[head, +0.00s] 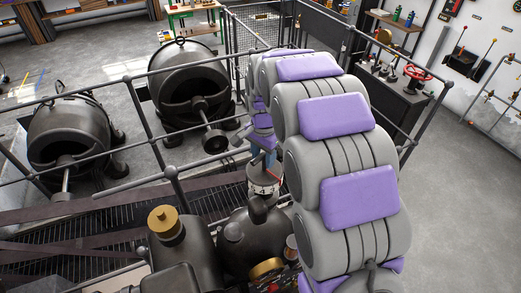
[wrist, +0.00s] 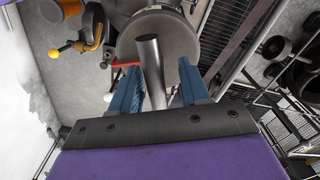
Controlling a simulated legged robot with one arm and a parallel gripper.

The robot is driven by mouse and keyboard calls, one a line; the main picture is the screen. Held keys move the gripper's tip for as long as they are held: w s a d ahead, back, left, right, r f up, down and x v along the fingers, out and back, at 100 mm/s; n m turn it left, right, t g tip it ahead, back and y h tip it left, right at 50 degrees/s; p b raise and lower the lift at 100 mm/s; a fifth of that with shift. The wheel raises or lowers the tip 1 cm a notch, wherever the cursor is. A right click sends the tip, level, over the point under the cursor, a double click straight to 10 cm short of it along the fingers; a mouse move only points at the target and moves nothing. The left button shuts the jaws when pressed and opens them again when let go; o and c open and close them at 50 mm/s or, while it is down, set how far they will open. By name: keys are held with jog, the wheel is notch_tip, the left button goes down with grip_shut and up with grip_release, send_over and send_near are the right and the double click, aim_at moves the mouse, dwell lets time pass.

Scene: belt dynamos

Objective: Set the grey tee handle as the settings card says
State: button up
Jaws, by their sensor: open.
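The grey tee handle (wrist: 151,62) shows in the wrist view as a smooth grey bar with a round end. It runs between the two blue fingers of my gripper (wrist: 157,76), which stand apart with gaps on both sides. Behind the bar is a round grey drum (wrist: 180,35) with a red pointer (wrist: 125,63) at its left. In the head view my gripper (head: 264,157) is over the grey drum (head: 263,190), which bears a white band reading 4. My arm and fingers hide most of the handle there. I cannot make out a settings card.
A yellow-knobbed lever (wrist: 66,48) and an orange cylinder (wrist: 66,10) are left of the drum in the wrist view. In the head view a brass-capped dark machine (head: 166,222) stands left of the drum. Dark railings (head: 172,175) run close behind. Open floor lies at right.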

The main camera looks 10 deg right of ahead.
jog(key=shift+d, duration=0.2)
jog(key=shift+c, duration=0.2)
jog(key=shift+d, duration=0.25)
jog(key=c, duration=0.3)
jog(key=shift+a, duration=0.15)
grip_shut()
jog(key=shift+f+b, duration=0.1)
jog(key=shift+b, duration=0.2)
jog(key=shift+n+b, duration=0.35)
jog(key=shift+n, duration=0.05)
jog(key=shift+n+b, duration=0.4)
